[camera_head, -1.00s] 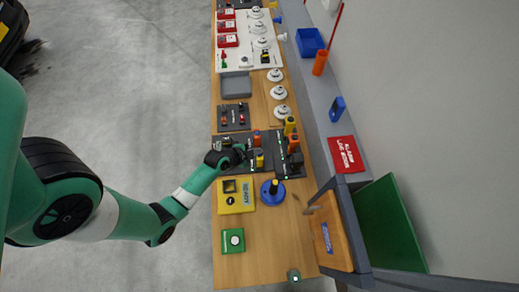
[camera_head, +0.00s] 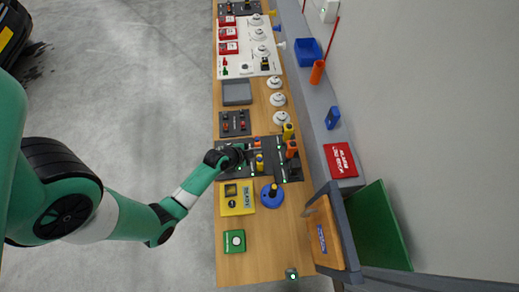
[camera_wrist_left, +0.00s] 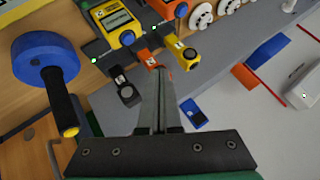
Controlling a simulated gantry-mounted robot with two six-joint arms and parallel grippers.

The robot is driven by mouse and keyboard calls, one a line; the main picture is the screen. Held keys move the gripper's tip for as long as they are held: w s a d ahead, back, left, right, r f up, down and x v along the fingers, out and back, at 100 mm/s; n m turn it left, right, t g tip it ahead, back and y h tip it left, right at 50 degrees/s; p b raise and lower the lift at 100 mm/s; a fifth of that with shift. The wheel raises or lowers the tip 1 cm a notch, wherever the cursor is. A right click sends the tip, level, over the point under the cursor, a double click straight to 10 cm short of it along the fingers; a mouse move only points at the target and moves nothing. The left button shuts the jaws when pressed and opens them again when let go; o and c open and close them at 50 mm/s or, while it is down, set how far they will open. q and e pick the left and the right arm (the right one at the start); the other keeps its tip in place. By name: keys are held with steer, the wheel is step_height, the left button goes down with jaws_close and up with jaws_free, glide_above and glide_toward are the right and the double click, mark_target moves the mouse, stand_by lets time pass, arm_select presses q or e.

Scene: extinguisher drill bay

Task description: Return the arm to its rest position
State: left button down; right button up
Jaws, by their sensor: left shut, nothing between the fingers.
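My left arm, teal with white bands and black joints, comes in from the left in the head view. Its gripper (camera_head: 243,155) is over the dark panel (camera_head: 291,173) on the bench. In the left wrist view, the gripper's two grey fingers (camera_wrist_left: 158,82) lie together with nothing between them. They point toward an orange block and a yellow block, but I cannot tell the height gap. My right gripper is not in view.
A yellow box (camera_head: 238,198), a blue round base with a dark handle (camera_head: 272,196) and a green box (camera_head: 234,241) stand nearby on the wooden bench (camera_head: 265,245). Orange (camera_head: 292,149) and yellow (camera_head: 288,131) upright pieces stand right of the gripper.

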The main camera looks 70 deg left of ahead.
arm_select(q)
steer(key=shift+r, duration=0.4)
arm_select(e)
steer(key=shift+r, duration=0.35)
arm_select(q)
steer(key=shift+d, duration=0.1)
